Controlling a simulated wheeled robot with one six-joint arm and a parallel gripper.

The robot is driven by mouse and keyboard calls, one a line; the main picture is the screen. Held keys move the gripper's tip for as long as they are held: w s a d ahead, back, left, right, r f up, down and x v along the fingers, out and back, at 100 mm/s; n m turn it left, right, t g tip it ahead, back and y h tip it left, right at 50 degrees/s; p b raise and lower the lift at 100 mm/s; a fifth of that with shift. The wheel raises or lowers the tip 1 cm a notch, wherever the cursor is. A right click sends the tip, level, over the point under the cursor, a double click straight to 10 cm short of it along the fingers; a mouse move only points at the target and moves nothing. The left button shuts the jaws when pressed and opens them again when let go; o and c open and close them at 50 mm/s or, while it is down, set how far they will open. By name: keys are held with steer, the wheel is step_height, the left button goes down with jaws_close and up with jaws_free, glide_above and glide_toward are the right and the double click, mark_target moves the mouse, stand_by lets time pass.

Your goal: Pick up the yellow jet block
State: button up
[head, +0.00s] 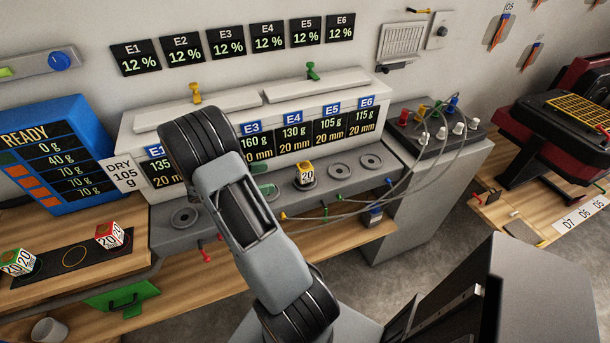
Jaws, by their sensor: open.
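A small block with a yellow top and a white face marked 20 (305,175), which looks like the yellow jet block, stands upright on the grey ledge of the white machine. It sits at one of the round ports, below the E4 and E5 displays. My arm crosses the head view to the left of the block and hides part of the machine front. My gripper is not visible; its fingers do not show in this view. Nothing visible touches the block.
Empty round ports (340,171) lie right of the block. Thin cables (395,190) run from the ledge to a grey box with coloured plugs. Red-topped (109,236) and green-topped (17,263) blocks sit on a dark strip at left. A blue READY unit (50,155) stands behind them.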

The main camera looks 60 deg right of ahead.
steer(key=shift+w+d+f+n+h, duration=0.15)
steer(key=shift+d+f+n+h, duration=0.35)
steer(key=shift+d+f+h, duration=0.3)
glide_toward(309, 164)
steer(key=x, duration=0.2)
steer(key=f+x, duration=0.1)
steer(key=x, duration=0.1)
steer(key=shift+d+p, duration=0.4)
steer(key=shift+r+p+x, duration=0.15)
steer(key=shift+p+x, duration=0.15)
steer(key=shift+x, duration=1.05)
steer(key=shift+r+p+x, duration=0.15)
steer(key=shift+p+x, duration=0.15)
steer(key=shift+x, duration=1.05)
steer(key=shift+a, duration=0.1)
steer(key=shift+c, duration=0.4)
steer(key=c, duration=1.1)
steer(key=shift+r, duration=0.1)
